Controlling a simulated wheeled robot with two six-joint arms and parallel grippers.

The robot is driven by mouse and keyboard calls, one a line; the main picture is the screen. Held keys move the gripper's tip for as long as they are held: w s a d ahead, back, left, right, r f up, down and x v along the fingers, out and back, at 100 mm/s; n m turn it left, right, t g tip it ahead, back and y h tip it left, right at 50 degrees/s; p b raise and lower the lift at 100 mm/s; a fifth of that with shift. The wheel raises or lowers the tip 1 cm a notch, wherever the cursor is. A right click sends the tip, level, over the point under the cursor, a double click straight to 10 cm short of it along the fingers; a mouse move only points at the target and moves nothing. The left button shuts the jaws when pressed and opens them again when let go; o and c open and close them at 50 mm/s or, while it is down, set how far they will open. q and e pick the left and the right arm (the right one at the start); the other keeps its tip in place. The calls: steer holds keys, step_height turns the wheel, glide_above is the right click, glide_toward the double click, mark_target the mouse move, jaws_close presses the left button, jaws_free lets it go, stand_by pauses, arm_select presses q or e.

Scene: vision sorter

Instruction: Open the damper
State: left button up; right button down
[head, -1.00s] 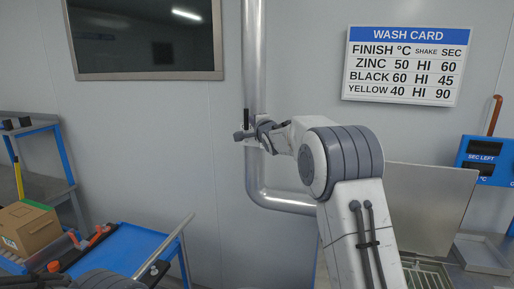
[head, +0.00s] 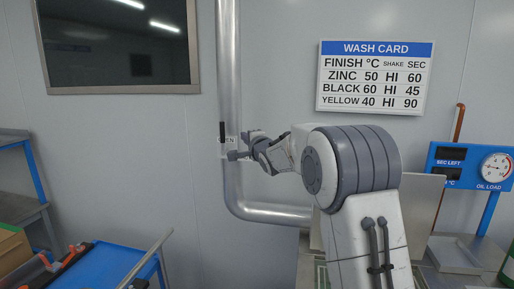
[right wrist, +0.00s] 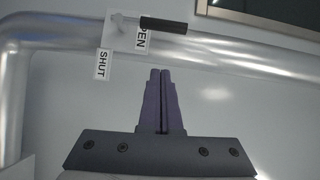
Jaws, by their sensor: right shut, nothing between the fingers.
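The damper's black lever (head: 222,132) is on the silver vertical duct (head: 229,70). It stands upright, along the duct, beside a white label reading OPEN (head: 233,141), partly hidden in the head view. In the right wrist view the black lever (right wrist: 164,25) lies across the OPEN label (right wrist: 142,38), and a SHUT label (right wrist: 103,64) is apart from it. My left gripper is out of view.
The duct bends right near the bottom behind my right arm. A wash card (head: 374,77) hangs on the wall, and a dark window (head: 118,45) is at upper left. A blue panel with a gauge (head: 497,167) is at right. A blue trolley (head: 105,268) is at lower left.

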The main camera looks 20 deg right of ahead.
steer(key=s+b, duration=0.1)
steer(key=s, duration=0.5)
steer(key=shift+a, duration=0.35)
steer(key=shift+s, duration=0.15)
steer(key=shift+f, duration=0.1)
steer(key=s+a+f+n+g+y, duration=0.2)
steer(key=s+a+f+n+g, duration=0.75)
steer(key=s+a+f, duration=0.7)
steer(key=s+f+n+g, duration=0.2)
steer(key=s+n, duration=0.3)
steer(key=s, duration=0.5)
steer(key=s+a+f+n+g+h, duration=0.1)
steer(key=s+f+n+g, duration=0.2)
steer(key=s, duration=0.7)
steer(key=s+f+n+g, duration=0.3)
steer(key=s+f+n, duration=0.2)
steer(key=s+n, duration=0.2)
steer(key=s, duration=0.2)
steer(key=shift+s+a+h, duration=0.3)
steer(key=shift+s+a, duration=0.1)
steer(key=shift+d, duration=0.1)
